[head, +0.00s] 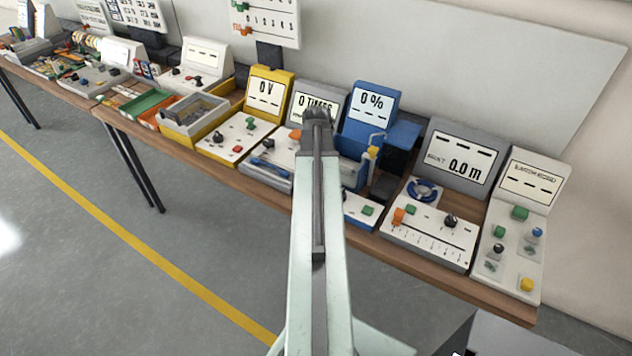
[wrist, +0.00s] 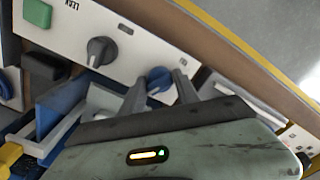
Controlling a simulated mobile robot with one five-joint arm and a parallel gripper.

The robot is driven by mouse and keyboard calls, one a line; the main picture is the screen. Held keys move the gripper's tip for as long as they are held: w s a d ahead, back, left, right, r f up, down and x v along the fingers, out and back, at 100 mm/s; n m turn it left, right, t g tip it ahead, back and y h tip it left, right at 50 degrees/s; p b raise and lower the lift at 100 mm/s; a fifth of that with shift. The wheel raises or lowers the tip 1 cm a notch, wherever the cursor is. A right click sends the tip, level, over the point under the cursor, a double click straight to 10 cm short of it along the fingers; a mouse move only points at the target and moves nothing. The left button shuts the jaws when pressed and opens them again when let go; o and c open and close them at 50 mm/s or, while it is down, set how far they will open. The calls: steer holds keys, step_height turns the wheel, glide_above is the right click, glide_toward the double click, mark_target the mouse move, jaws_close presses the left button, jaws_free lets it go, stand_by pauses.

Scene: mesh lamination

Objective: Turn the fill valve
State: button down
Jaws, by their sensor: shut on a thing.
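A blue knob (wrist: 158,78), which I take for the fill valve, sits on a white panel (wrist: 140,45) in the wrist view. My gripper (wrist: 159,82) has its two grey fingers on either side of this knob and is shut on it. A dark grey knob (wrist: 101,50) is beside it on the same panel, by a label that looks like "LEAK". In the head view my arm hides the knob and my fingertips. The blue unit (head: 370,103) there reads 0 %.
A green button (wrist: 38,13) is at the panel's far end; a green button also shows in the head view (head: 367,210). A panel with a blue wheel (head: 423,190) stands to the right, a white-and-grey unit (head: 315,105) to the left. The floor in front is clear.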

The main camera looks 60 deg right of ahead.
steer(key=shift+m, duration=1.5)
steer(key=shift+w, duration=0.1)
steer(key=c, duration=1)
jaws_free()
steer(key=shift+o, duration=0.2)
step_height(320, 180, up, 8)
steer(key=p, duration=0.8)
steer(key=shift+f, duration=0.1)
